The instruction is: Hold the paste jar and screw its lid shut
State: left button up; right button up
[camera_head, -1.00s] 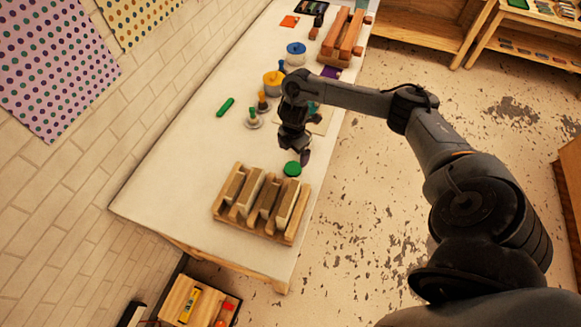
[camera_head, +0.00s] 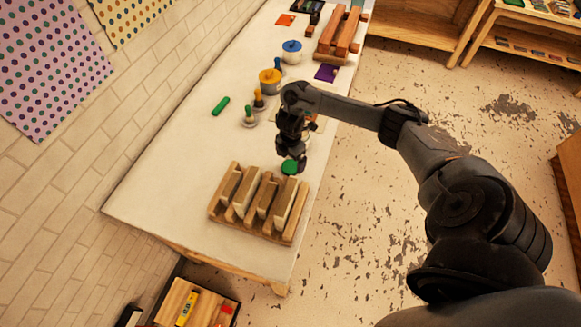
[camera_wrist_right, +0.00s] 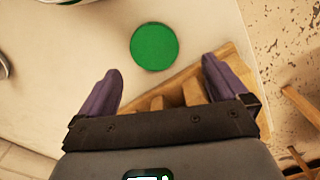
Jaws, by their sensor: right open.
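A flat round green lid (camera_head: 290,167) lies on the white table beside the wooden rack. In the right wrist view the lid (camera_wrist_right: 154,46) shows whole, just ahead of the gap between the fingertips. My right gripper (camera_head: 291,158) is above the lid. Its two fingers are apart with nothing between them in the wrist view (camera_wrist_right: 161,69). No paste jar shows clearly. A pale rounded edge at the top left of the wrist view may be part of a jar, but I cannot tell. My arm hides part of the table behind it. My left gripper is not in view.
A slotted wooden rack (camera_head: 259,203) stands close in front of the lid. Yellow (camera_head: 270,81) and blue (camera_head: 292,51) lidded pots, knobbed pieces (camera_head: 250,117) and a green stick (camera_head: 220,106) lie farther back. The table's left side is clear.

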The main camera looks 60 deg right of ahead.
aim_at(291, 166)
jog(key=shift+f, duration=0.15)
jog(key=f, duration=0.2)
jog(key=d+f, duration=0.1)
jog(key=shift+w+f, duration=0.15)
jog(key=shift+f, duration=0.85)
jog(key=c, duration=1.1)
